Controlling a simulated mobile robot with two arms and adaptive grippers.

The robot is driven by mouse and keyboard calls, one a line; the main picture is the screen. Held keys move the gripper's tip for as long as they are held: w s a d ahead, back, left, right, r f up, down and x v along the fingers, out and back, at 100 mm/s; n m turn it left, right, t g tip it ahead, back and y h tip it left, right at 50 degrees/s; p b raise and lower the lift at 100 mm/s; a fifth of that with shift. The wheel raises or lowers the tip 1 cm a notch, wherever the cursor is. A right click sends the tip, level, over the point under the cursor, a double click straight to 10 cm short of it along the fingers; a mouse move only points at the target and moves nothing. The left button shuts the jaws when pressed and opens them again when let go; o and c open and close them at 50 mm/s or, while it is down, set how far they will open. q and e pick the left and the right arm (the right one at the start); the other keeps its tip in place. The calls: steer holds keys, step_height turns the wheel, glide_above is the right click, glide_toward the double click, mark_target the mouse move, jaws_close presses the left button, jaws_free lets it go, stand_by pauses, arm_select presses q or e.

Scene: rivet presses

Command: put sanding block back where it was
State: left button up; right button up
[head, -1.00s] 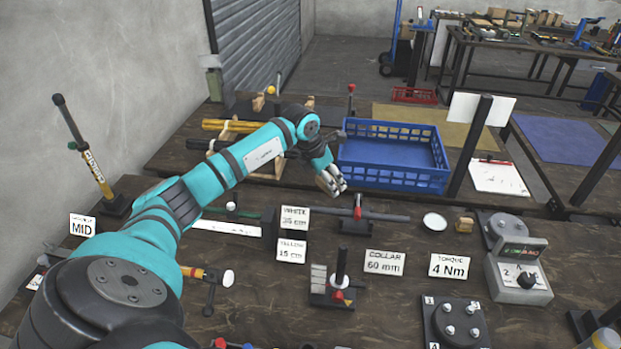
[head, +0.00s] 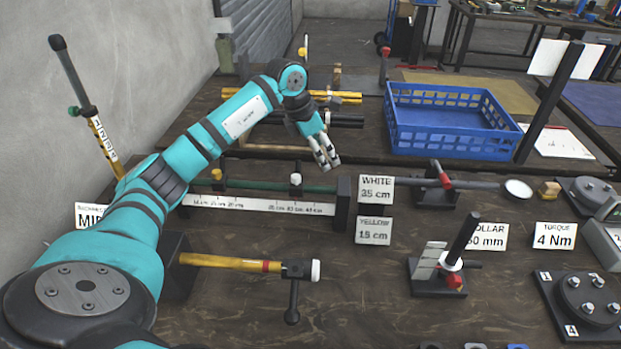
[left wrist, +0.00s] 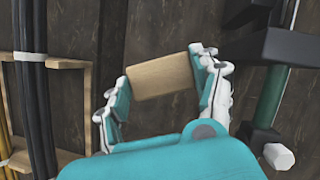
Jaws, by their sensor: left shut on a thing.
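My left gripper (head: 326,152) is shut on a tan wooden block, which I take to be the sanding block (left wrist: 161,77). In the left wrist view the block lies between the two fingertips of the gripper (left wrist: 162,78), over dark table boards. In the head view the fingers point down between the tube rack and the ruled gauge; the held block cannot be made out there. Its height above the table is hard to tell. My right gripper is not in view.
A blue basket (head: 450,146) stands right of the gripper. A gauge with a white scale (head: 262,206) and green rod lies in front. A wooden rack (left wrist: 78,110) holds dark and yellow tubes. Bare table shows under the gripper.

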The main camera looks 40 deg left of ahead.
arm_select(q)
steer(key=f, duration=0.3)
steer(key=shift+d, duration=0.2)
steer(key=shift+w+f, duration=0.1)
steer(key=shift+f, duration=0.35)
step_height(320, 180, down, 4)
steer(key=shift+r+p, duration=0.15)
steer(key=shift+p, duration=0.15)
steer(key=shift+a, duration=0.1)
steer(key=shift+f, duration=0.25)
steer(key=o, duration=1.1)
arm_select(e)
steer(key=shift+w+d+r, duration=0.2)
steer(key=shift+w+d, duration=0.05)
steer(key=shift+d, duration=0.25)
